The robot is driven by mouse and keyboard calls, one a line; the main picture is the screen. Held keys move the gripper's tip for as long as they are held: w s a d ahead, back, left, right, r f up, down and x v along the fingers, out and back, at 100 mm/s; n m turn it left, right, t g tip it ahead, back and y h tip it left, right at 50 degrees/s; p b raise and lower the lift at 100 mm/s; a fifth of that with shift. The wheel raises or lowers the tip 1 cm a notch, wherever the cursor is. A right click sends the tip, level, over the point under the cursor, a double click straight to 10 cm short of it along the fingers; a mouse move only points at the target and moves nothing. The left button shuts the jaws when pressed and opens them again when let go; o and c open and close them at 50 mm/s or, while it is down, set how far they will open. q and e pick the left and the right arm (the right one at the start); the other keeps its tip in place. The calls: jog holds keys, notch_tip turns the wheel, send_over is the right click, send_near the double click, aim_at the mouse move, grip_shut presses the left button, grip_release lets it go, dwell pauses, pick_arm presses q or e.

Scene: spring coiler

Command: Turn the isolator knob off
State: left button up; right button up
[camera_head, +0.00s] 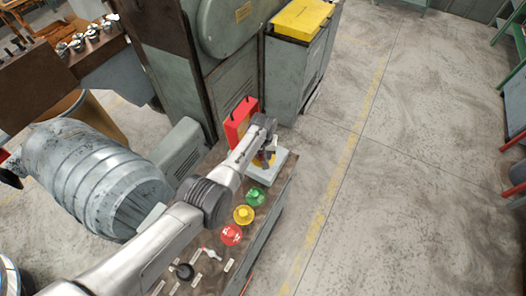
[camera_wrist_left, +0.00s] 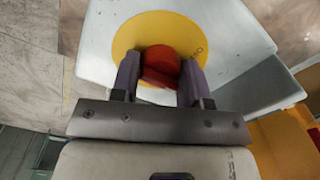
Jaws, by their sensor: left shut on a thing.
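The isolator knob (camera_wrist_left: 160,64) is red and sits on a round yellow plate (camera_wrist_left: 190,30) on a pale grey box (camera_wrist_left: 95,40) in the left wrist view. My left gripper (camera_wrist_left: 158,74) has one finger on each side of the knob and is shut on it. In the head view my left arm reaches from the lower left, and its gripper (camera_head: 266,154) is over the pale box (camera_head: 274,174) at the far end of the console. The arm hides most of the knob there. My right gripper is not in view.
Green (camera_head: 255,196), yellow (camera_head: 243,214) and red (camera_head: 231,235) buttons and small switches (camera_head: 185,271) line the console. A red box (camera_head: 240,120) stands behind the gripper. A grey cabinet with a yellow top (camera_head: 303,18) stands farther back. Open floor (camera_head: 400,180) lies at right.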

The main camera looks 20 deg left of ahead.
pick_arm(q)
jog(key=n, duration=0.4)
jog(key=shift+n+p, duration=0.35)
jog(key=shift+n, duration=2.15)
jog(key=o, duration=0.9)
notch_tip(320, 180, up, 6)
jog(key=p, duration=0.4)
jog(key=shift+r+p, duration=0.85)
jog(key=shift+r, duration=3)
